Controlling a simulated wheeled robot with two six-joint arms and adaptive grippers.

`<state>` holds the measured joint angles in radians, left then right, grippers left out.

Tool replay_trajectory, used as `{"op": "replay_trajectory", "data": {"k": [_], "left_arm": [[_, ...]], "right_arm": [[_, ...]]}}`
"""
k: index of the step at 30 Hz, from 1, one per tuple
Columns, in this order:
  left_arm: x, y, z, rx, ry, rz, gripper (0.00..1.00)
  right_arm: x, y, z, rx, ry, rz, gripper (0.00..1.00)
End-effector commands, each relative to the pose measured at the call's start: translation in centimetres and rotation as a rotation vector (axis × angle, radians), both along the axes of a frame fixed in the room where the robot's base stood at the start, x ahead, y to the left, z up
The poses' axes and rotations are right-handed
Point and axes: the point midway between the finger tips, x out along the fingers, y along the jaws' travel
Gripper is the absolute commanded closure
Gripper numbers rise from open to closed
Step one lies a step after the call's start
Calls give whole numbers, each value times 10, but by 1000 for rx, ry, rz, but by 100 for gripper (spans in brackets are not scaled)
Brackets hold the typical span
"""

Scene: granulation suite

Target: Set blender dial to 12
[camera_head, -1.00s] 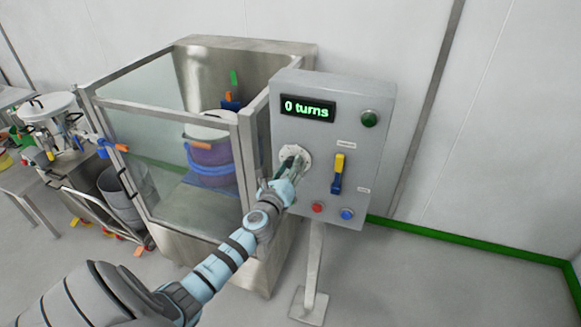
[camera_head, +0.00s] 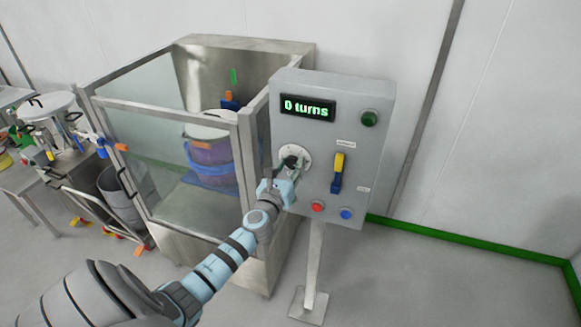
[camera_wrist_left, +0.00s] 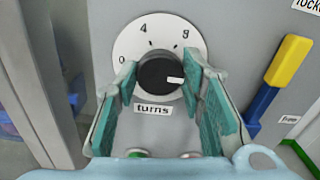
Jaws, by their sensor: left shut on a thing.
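The blender dial is a black knob (camera_wrist_left: 160,75) with a white mark, on a round white scale plate (camera_wrist_left: 128,48) reading 0, 4 and 8 in the left wrist view. The white mark lies on the knob's right side; a finger hides the plate's right edge. The "turns" label is below it. My left gripper (camera_head: 287,170) is shut on the knob, with one teal-padded finger on each side. In the head view the knob (camera_head: 291,161) sits on the grey control box (camera_head: 325,88), whose green display (camera_head: 307,108) reads "0 turns". My right gripper is out of view.
Beside the dial is a yellow-and-blue lever (camera_head: 337,174). Below are a red button (camera_head: 317,206) and a blue button (camera_head: 347,213); a green one (camera_head: 369,118) is at top right. A glass-panelled enclosure (camera_head: 165,150) stands close on the left.

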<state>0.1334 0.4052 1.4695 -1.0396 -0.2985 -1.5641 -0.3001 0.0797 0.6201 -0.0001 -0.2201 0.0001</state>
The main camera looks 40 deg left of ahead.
Motion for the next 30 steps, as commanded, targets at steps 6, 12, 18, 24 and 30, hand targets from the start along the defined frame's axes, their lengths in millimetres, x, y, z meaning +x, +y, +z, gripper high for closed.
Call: {"op": "replay_trajectory", "data": {"k": [6,12,18,24,30], "left_arm": [[0,0,-1,0,2,1,45],[0,0,-1,0,1,0,44],[-8,-2,-1,2,2,0,44],[-54,-19,-2,1,4,-3,44],[-100,-35,-2,-1,5,-2,44]], "right_arm": [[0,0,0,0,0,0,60],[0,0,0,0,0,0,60],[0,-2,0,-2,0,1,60],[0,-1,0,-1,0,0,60],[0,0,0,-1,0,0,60]]}}
